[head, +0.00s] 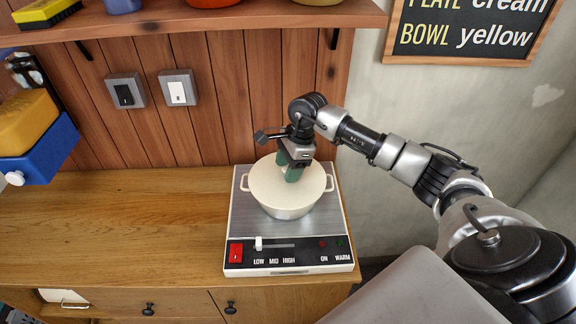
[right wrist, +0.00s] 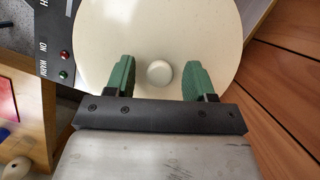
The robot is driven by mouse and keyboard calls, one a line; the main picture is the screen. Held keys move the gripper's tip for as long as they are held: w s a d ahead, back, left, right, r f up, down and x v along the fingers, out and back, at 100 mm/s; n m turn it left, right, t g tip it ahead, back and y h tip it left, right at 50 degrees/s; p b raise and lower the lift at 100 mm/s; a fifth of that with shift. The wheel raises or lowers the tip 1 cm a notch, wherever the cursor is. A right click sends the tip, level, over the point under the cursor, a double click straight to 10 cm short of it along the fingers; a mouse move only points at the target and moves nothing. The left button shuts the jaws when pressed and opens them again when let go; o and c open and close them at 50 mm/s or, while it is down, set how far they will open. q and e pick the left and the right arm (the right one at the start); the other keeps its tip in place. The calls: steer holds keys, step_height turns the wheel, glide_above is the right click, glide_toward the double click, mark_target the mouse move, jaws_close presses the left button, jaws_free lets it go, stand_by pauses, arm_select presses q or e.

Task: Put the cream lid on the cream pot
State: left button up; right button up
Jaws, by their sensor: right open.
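The cream pot (head: 288,211) stands on the hot plate, with a handle on each side. The cream lid (head: 262,185) lies on top of it and looks level. In the right wrist view the lid (right wrist: 160,30) fills much of the picture, with its round knob (right wrist: 159,73) in the middle. My right gripper (head: 293,170) reaches down over the lid. Its green fingers are open, one on each side of the knob and apart from it. The pot's inside is hidden by the lid. My left gripper is not seen.
The hot plate (head: 238,215) has a slider, a red switch and two lamps at its front. Free wooden counter (head: 130,220) lies to its left. A shelf (head: 190,22) overhangs at the back. A blue box (head: 45,155) with a yellow block is at far left.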

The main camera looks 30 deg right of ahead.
steer(key=shift+r, duration=0.15)
steer(key=b+v, duration=0.3)
steer(key=v, duration=0.8)
steer(key=shift+r+b, duration=0.4)
steer(key=shift+d+f, duration=0.1)
